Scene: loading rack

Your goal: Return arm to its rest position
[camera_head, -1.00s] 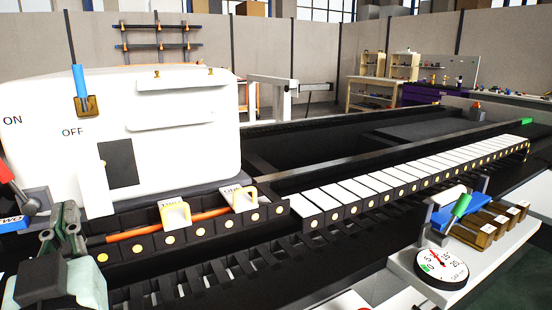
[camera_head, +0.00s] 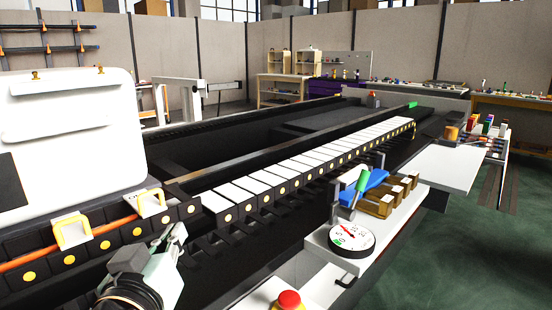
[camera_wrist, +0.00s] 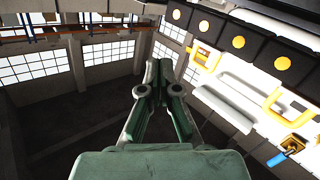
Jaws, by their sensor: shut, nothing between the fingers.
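My gripper (camera_head: 176,234) is at the lower left in the head view, in front of the near rail with the orange rod. Its fingers show in the wrist view (camera_wrist: 157,76), pressed together with nothing between them. It holds nothing. Part of my arm behind it is cut off by the bottom edge of the head view. In the wrist view the fingers point toward open space, with dark floor and tall windows beyond.
A white machine (camera_head: 75,130) stands at the left. Yellow handles (camera_head: 72,232) sit on the orange rod (camera_head: 30,256). A row of white-topped blocks (camera_head: 300,165) runs back right. A dial gauge (camera_head: 351,239) and red button (camera_head: 289,300) are at the front. Green floor (camera_head: 450,250) is clear at right.

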